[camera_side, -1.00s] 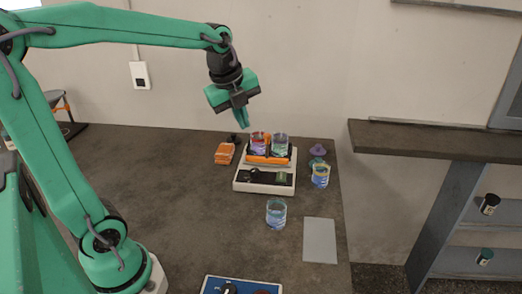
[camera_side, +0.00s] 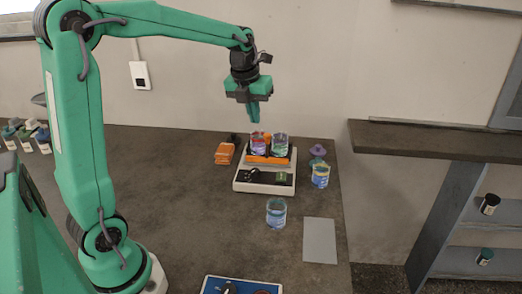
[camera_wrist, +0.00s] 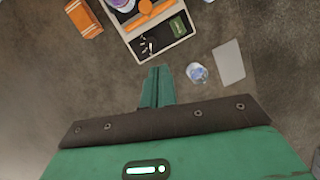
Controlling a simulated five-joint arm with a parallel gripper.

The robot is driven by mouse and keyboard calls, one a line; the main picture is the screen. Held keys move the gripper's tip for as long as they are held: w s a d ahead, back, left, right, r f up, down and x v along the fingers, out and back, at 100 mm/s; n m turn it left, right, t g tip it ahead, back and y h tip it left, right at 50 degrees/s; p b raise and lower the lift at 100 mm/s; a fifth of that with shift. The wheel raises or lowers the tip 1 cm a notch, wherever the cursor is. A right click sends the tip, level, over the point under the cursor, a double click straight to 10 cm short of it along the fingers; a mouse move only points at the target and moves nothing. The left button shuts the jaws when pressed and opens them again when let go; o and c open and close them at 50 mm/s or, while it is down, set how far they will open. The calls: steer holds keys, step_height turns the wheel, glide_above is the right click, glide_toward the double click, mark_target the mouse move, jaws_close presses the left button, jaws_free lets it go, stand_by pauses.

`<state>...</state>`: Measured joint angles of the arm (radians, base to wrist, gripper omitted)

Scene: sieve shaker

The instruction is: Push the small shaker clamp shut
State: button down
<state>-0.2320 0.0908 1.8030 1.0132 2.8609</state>
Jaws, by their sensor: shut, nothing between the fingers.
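The shaker (camera_side: 264,183) has a white base and a dark front panel; it also shows at the top of the wrist view (camera_wrist: 165,46). An orange clamp part (camera_side: 266,160) lies across it in front of two glass beakers (camera_side: 258,144). In the wrist view the orange part (camera_wrist: 150,16) has a rounded middle and is partly cut off by the top edge. I cannot tell how far the clamp is open. My gripper (camera_side: 254,118) is shut and empty, pointing down above the beakers and apart from the shaker. Its fingers also show in the wrist view (camera_wrist: 158,72).
An orange box (camera_side: 224,153) stands left of the shaker, with a dark object behind it. A beaker with blue and yellow contents (camera_side: 320,176) and a purple item (camera_side: 318,150) stand right. Another beaker (camera_side: 276,214) and a grey pad (camera_side: 319,240) lie in front. The table's left middle is clear.

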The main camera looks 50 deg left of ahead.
mark_target(265, 134)
steer(key=shift+f, duration=0.1)
steer(key=w+a+f, duration=0.3)
steer(key=w+f, duration=0.2)
steer(key=f, duration=0.4)
steer(key=shift+w+f, duration=0.25)
steer(key=shift+w, duration=0.05)
steer(key=shift+a, duration=0.1)
stand_by(0.3)
steer(key=shift+w+a, duration=1.15)
